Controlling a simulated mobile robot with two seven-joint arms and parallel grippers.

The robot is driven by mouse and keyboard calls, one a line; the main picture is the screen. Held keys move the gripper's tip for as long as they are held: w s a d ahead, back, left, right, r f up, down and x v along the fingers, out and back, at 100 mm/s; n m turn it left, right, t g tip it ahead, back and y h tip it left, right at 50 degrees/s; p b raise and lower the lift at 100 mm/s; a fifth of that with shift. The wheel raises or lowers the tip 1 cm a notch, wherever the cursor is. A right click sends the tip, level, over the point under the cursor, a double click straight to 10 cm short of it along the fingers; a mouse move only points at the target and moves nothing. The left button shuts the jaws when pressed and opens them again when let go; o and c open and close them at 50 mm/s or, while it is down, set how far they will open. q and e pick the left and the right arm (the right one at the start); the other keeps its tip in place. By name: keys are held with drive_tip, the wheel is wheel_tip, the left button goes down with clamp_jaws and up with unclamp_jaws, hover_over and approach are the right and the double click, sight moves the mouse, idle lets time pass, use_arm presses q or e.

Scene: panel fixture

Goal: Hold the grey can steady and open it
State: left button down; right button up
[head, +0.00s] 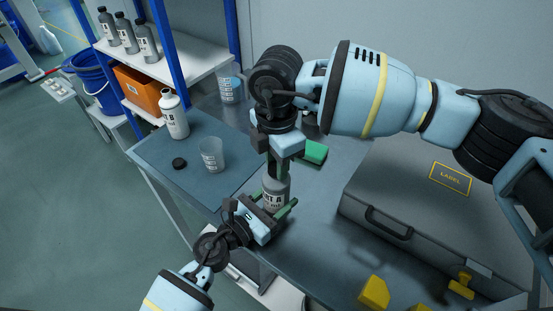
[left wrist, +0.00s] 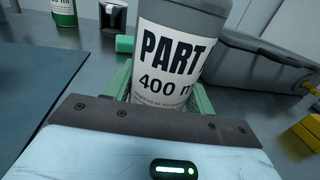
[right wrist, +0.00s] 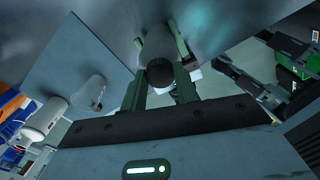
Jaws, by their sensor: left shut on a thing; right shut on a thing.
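The grey can (head: 274,194), with a white label reading "PART A", stands upright on the table. In the left wrist view its label (left wrist: 180,55) fills the middle, between two green fingers. My left gripper (head: 271,204) is shut on the can's body from the front, low down. My right gripper (head: 281,163) points down from above and is shut on the can's top. The right wrist view shows the black cap (right wrist: 160,72) between its green fingers. The can's top is mostly hidden in the head view.
A clear cup (head: 212,157), a loose black cap (head: 179,163) and a white bottle (head: 174,118) stand on the blue mat (head: 150,150) at left. A green block (head: 314,152) lies behind the can. A grey case (head: 400,185) and yellow blocks (head: 374,292) are at right.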

drive_tip(key=n, duration=0.7)
drive_tip(key=shift+c, duration=0.4)
drive_tip(key=n, duration=0.4)
drive_tip(key=shift+n, duration=0.4)
drive_tip(key=n, duration=0.8)
drive_tip(key=shift+r, duration=0.1)
drive_tip(key=n, duration=0.9)
drive_tip(key=shift+n, duration=0.3)
drive_tip(key=n, duration=2.5)
drive_tip(key=shift+r, duration=0.1)
drive_tip(key=shift+r, duration=0.35)
